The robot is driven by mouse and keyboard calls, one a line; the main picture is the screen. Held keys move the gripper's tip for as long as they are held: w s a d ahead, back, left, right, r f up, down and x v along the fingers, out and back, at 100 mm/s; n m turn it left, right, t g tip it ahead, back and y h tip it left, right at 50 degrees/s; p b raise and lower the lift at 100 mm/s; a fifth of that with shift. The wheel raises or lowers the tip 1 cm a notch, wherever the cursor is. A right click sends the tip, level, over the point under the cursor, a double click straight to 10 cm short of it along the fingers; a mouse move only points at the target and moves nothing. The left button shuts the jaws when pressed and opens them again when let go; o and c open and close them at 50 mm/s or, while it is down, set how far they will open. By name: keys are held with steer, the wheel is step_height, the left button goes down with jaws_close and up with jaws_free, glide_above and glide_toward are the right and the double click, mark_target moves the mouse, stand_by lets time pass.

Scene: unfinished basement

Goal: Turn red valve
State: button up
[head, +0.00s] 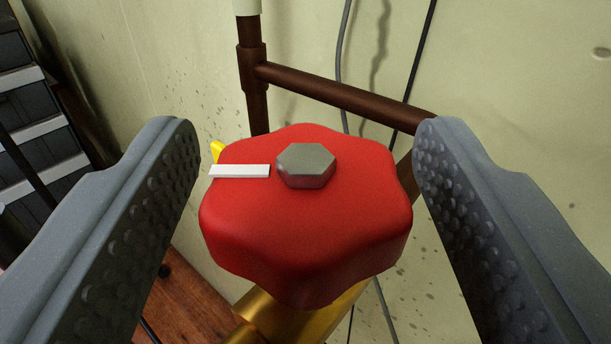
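The red valve (305,235) is a lobed handwheel in the middle of the head view, with a grey hex nut (306,164) at its centre. A white mark (240,171) on its top points to the left. A brass valve body (262,318) shows below it. My gripper (306,140) is open, with one dimpled grey finger on each side of the valve. A gap shows between each finger and the red rim, so neither seems to touch it. The underside of the valve is mostly hidden.
Brown pipes (340,92) run behind the valve along a stained pale wall (520,80). Thin cables (412,70) hang on the wall. A dark slatted object (25,100) stands at the left. A reddish-brown wooden surface (190,300) shows at lower left.

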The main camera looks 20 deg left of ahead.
steer(key=b+v, duration=0.2)
steer(key=v, duration=1.1)
steer(key=shift+s, duration=0.4)
steer(key=shift+d, duration=0.15)
stand_by(0.3)
